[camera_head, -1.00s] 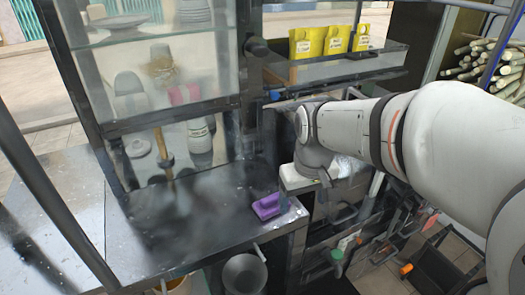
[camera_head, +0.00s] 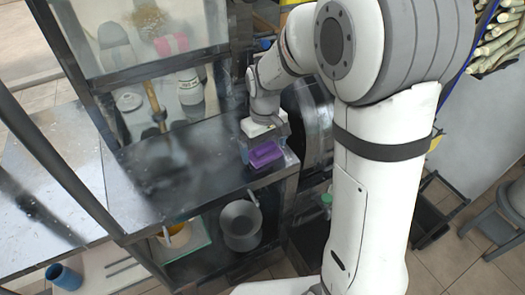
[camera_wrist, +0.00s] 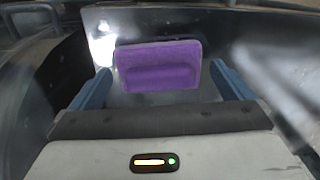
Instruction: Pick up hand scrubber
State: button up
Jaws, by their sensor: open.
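The hand scrubber (camera_head: 265,155) is a purple block with a raised grip. It lies on the dark metal counter (camera_head: 190,185) near the counter's right end. In the wrist view the scrubber (camera_wrist: 160,66) lies between and just beyond the two blue fingers of my gripper (camera_wrist: 162,88). The gripper is open, with a finger on either side of the scrubber and a gap at least on the left. In the head view my gripper (camera_head: 263,145) is right above and behind the scrubber. Whether a finger touches it cannot be told.
A glass panel with a dark frame stands behind the counter, with a bottle (camera_head: 189,88) and a wooden-handled tool behind it. A grey pot (camera_head: 240,225) stands on a shelf below the counter. The counter left of the scrubber is clear.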

aim_at(264, 147)
jog(key=shift+f, duration=0.35)
jog(key=shift+c, duration=0.2)
jog(key=c, duration=0.8)
jog(key=shift+r, duration=0.1)
notch_tip(264, 147, up, 10)
jog(key=shift+f+b, duration=0.1)
jog(key=shift+b, duration=0.3)
jog(key=o, duration=0.4)
jog(key=shift+c, duration=1.4)
